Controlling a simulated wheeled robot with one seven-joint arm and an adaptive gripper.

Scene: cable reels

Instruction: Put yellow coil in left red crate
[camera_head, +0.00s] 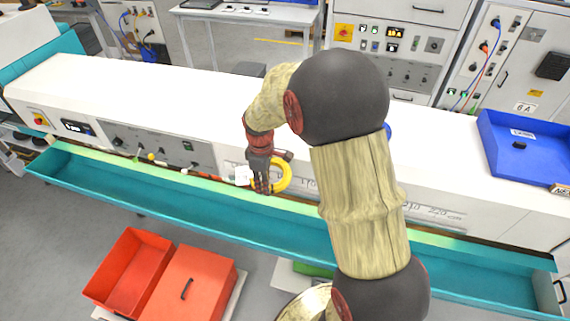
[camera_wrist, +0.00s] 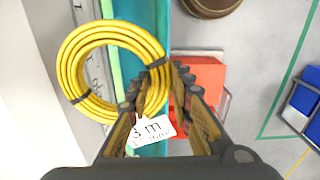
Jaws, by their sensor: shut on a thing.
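The yellow coil (camera_head: 287,177) is a ring of cable with dark ties and a white tag (camera_wrist: 152,131) reading "3 m". My gripper (camera_head: 262,186) is shut on one side of the coil and holds it above the teal trough in the head view. In the wrist view the fingers (camera_wrist: 160,86) grip the right edge of the coil (camera_wrist: 69,68), with the rest of the ring hanging out to the left. The left red crate (camera_head: 132,278) stands open and looks empty at lower left. A red crate (camera_wrist: 208,72) shows partly behind the fingers in the wrist view.
A second red crate with a closed, handled lid (camera_head: 200,280) stands right beside the open one. The long teal trough (camera_head: 95,186) runs along the white bench front (camera_head: 150,80), between the bench and the crates. A blue tray (camera_head: 530,165) lies on the bench at right.

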